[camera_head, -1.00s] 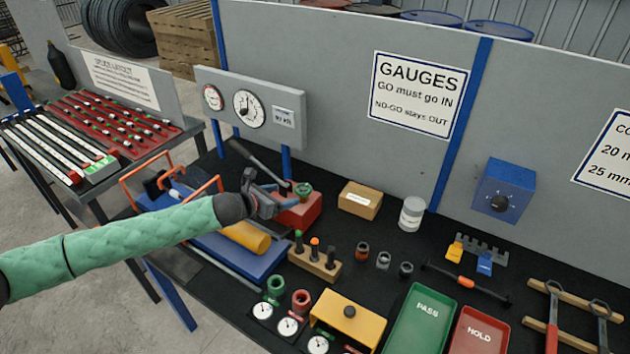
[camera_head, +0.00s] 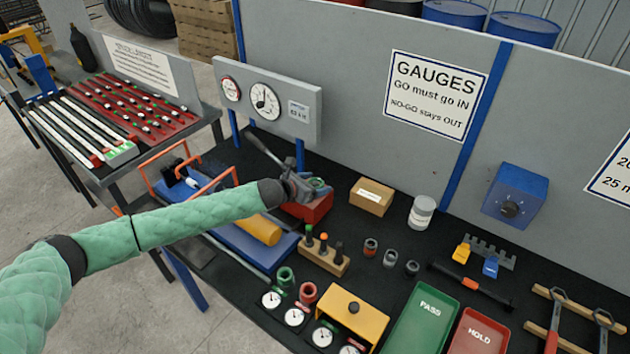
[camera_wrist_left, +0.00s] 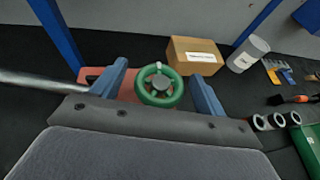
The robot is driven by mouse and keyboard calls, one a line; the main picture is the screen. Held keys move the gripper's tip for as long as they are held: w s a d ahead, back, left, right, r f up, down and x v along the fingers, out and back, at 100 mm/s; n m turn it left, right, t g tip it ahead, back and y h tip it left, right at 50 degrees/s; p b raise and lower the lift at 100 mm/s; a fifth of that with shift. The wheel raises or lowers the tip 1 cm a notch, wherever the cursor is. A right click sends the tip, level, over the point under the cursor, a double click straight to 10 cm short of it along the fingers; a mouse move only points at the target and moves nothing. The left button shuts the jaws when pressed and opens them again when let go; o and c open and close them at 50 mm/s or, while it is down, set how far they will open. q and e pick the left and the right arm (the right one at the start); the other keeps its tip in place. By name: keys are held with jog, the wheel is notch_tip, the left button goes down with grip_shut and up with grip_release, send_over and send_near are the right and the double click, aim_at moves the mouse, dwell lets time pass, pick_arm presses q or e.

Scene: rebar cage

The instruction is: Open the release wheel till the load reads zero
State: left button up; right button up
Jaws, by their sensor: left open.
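The green release wheel (camera_head: 320,184) sits on a red block (camera_head: 312,211) at the back of the bench; in the left wrist view the wheel (camera_wrist_left: 160,84) shows whole, with a grey hub. My left gripper (camera_head: 309,187) is at the wheel and partly covers it. In the left wrist view my left gripper (camera_wrist_left: 158,70) is open, one blue finger on each side of the wheel; contact cannot be told. The gauge panel (camera_head: 228,86) carries a large dial (camera_head: 265,102) and a load display (camera_head: 299,111), too small to read surely. My right gripper is out of view.
A metal lever (camera_head: 262,150) slants up left of the wheel. A cardboard box (camera_head: 371,196) and a white tin (camera_head: 421,212) stand to its right. A blue frame with a yellow cylinder (camera_head: 258,229) lies under my left arm. A peg block (camera_head: 324,256) stands in front.

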pick_arm(q)
jog(key=shift+w+d+f, duration=0.1)
jog(key=shift+d, duration=0.05)
jog(key=shift+c, duration=0.4)
jog(key=c, duration=0.9)
